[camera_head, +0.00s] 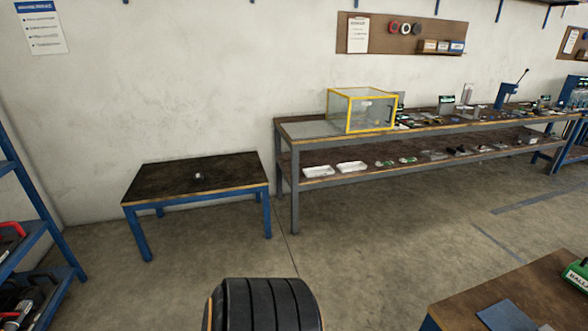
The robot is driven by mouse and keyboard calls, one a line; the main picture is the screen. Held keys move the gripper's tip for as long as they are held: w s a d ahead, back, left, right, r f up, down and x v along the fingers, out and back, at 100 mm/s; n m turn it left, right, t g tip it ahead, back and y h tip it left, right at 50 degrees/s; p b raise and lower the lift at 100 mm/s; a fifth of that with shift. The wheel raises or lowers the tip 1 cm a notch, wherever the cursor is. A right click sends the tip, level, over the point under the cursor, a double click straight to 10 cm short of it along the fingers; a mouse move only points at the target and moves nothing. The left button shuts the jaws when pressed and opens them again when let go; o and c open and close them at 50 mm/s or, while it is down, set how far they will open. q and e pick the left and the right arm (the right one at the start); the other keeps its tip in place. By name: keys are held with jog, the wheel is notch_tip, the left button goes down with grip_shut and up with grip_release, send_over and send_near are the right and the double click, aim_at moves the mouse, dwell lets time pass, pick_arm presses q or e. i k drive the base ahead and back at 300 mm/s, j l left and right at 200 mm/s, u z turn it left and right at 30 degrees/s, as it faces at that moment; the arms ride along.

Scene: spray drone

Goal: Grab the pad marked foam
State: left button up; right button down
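I cannot make out any pad with a readable foam mark. A flat blue-grey pad-like piece (505,317) lies on the brown-topped table (455,310) at the bottom right; it is cut off by the lower edge and shows no readable mark. Neither of my grippers is in view.
A green box (578,274) stands on that near table. A low blue-legged table (160,180) holds one small object. A long two-tier bench (300,148) along the wall carries a yellow-framed clear case (362,110) and many small parts. Blue shelving (40,200) stands left. Open floor lies between.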

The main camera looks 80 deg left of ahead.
aim_at(197, 176)
jog(key=u, duration=3.3)
jog(key=i+u, duration=0.25)
jog(key=i, duration=0.7)
